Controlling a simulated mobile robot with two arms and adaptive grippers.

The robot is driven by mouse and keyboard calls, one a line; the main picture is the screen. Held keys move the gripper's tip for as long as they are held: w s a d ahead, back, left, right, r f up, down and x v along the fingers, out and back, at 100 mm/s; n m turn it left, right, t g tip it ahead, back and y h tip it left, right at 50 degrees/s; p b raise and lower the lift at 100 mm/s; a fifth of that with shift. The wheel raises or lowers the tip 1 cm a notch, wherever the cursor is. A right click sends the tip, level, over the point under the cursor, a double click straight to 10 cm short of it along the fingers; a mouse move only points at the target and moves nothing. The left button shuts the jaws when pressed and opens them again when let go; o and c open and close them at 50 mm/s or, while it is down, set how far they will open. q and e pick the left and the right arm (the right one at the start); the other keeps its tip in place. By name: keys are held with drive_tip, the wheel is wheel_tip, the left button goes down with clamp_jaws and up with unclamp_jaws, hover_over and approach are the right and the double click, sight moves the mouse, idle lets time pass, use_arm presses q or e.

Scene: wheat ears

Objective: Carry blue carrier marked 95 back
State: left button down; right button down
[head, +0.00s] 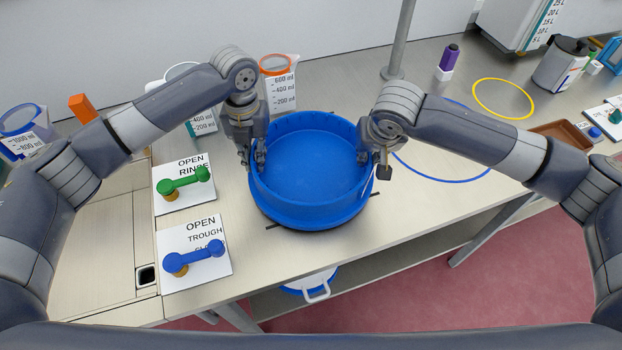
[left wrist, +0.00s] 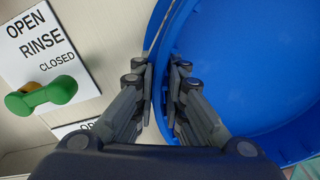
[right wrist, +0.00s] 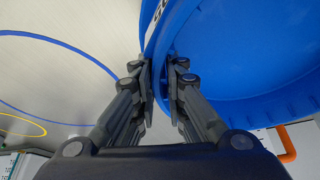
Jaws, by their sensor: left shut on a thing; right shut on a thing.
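The blue carrier (head: 315,170) is a wide round tub, upright and empty, over the middle of the bench. My left gripper (head: 254,160) is shut on its left rim; the left wrist view shows the fingers on both sides of the blue wall (left wrist: 250,60). My right gripper (head: 374,165) is shut on its right rim; the right wrist view shows the same grip on the wall (right wrist: 240,50). Part of a white label with dark marks (right wrist: 158,14) shows there, but I cannot read the number. I cannot tell whether the carrier touches the bench.
A blue ring (head: 440,180) and a yellow ring (head: 503,98) mark the bench at right. Green (head: 184,182) and blue (head: 195,257) handles on signs stand left of the carrier. A measuring jug (head: 280,90) and a grey post (head: 401,40) stand behind it.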

use_arm(q)
drive_tip(key=shift+f+b, duration=0.65)
drive_tip(key=shift+f, duration=0.05)
use_arm(e)
drive_tip(key=shift+s+a+f, duration=0.15)
drive_tip(key=shift+f, duration=0.55)
use_arm(q)
drive_tip(key=c, duration=1.7)
unclamp_jaws()
drive_tip(key=shift+r, duration=0.1)
use_arm(e)
drive_tip(key=c, duration=1.6)
unclamp_jaws()
drive_tip(key=shift+r, duration=0.1)
drive_tip(key=shift+c, duration=0.2)
use_arm(q)
drive_tip(key=shift+o, duration=0.2)
drive_tip(key=shift+s, duration=0.1)
wheel_tip(320, 180, up, 12)
drive_tip(key=shift+f, duration=0.25)
drive_tip(key=shift+r, duration=0.2)
use_arm(e)
drive_tip(key=shift+r, duration=0.1)
drive_tip(key=v, duration=1.1)
drive_tip(key=shift+s+r, duration=0.25)
drive_tip(key=shift+r, duration=0.1)
use_arm(q)
drive_tip(key=shift+r, duration=0.1)
